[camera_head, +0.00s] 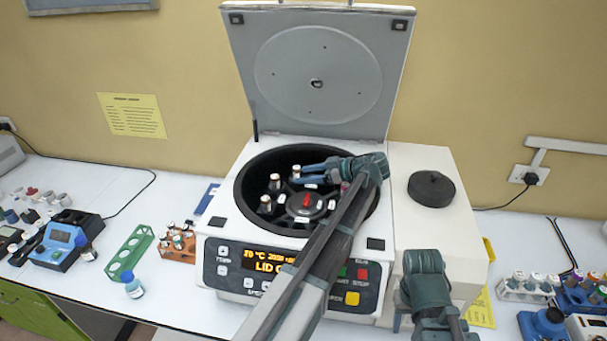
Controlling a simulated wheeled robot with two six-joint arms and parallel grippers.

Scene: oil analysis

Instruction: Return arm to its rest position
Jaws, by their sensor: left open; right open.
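The centrifuge (216,228) stands open in the middle of the bench, its grey lid (318,75) raised. My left arm crosses the front panel, and my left gripper (297,174) is inside the bowl with its blue fingers apart, pointing left above the rotor (305,205). Several capped vials (276,182) stand in the rotor near the fingers. I see nothing held, and whether the fingers touch a vial is unclear. Teal parts of my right arm show at the lower right in front of the centrifuge. The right gripper's fingers do not show.
A green rack (128,250), an orange rack with vials (177,243) and a blue-capped bottle (133,285) stand left of the centrifuge. A black round knob (431,188) sits on its right top. A white vial rack (527,289) and a blue device (545,324) are at far right.

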